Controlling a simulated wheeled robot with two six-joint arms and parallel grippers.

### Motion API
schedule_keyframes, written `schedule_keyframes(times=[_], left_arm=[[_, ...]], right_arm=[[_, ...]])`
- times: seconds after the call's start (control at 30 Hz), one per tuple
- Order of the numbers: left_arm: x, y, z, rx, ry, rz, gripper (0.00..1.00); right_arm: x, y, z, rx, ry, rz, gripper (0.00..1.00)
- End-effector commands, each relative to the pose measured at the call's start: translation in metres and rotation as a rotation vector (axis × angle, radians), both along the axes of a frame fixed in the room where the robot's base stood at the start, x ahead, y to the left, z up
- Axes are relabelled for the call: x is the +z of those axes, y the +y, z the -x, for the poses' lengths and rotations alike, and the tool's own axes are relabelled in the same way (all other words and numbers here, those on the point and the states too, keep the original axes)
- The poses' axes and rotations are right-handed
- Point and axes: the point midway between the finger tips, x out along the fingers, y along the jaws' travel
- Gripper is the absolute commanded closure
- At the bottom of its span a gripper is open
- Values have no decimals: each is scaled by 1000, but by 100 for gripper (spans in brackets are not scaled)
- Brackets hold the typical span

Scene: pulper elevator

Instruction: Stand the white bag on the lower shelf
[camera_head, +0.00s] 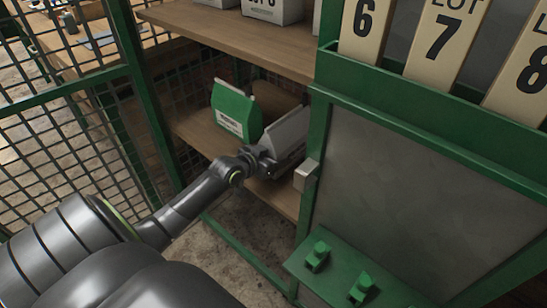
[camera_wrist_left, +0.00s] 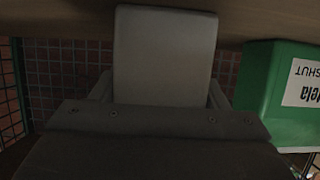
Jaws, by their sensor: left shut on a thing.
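The white bag (camera_head: 288,132), greyish in the shade, is in my left gripper (camera_head: 275,163) at the right side of the lower shelf (camera_head: 196,130), close to the green post. It looks roughly upright and slightly tilted in the head view. In the left wrist view the white bag (camera_wrist_left: 165,55) fills the middle, between my jaws, and its far end overlaps the wooden board (camera_wrist_left: 260,14). I cannot tell whether its base touches the shelf. My right gripper is not in view.
A green bag (camera_head: 236,110) stands on the lower shelf left of the white bag; it also shows in the wrist view (camera_wrist_left: 262,95). White bags (camera_head: 272,10) stand on the upper shelf (camera_head: 225,38).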

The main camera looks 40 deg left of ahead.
Motion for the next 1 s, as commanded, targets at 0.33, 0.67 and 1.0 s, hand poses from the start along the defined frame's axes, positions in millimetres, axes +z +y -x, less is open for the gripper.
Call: schedule_keyframes(times=[0.33, 0.67, 1.0], left_arm=[[-1, 0, 0, 0, 0, 0, 18], [0, 0, 0, 0, 0, 0, 10], [20, 4, 38, -1, 3, -4, 10]], right_arm=[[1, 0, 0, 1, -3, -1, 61], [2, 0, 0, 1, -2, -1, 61], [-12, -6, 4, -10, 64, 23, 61]])
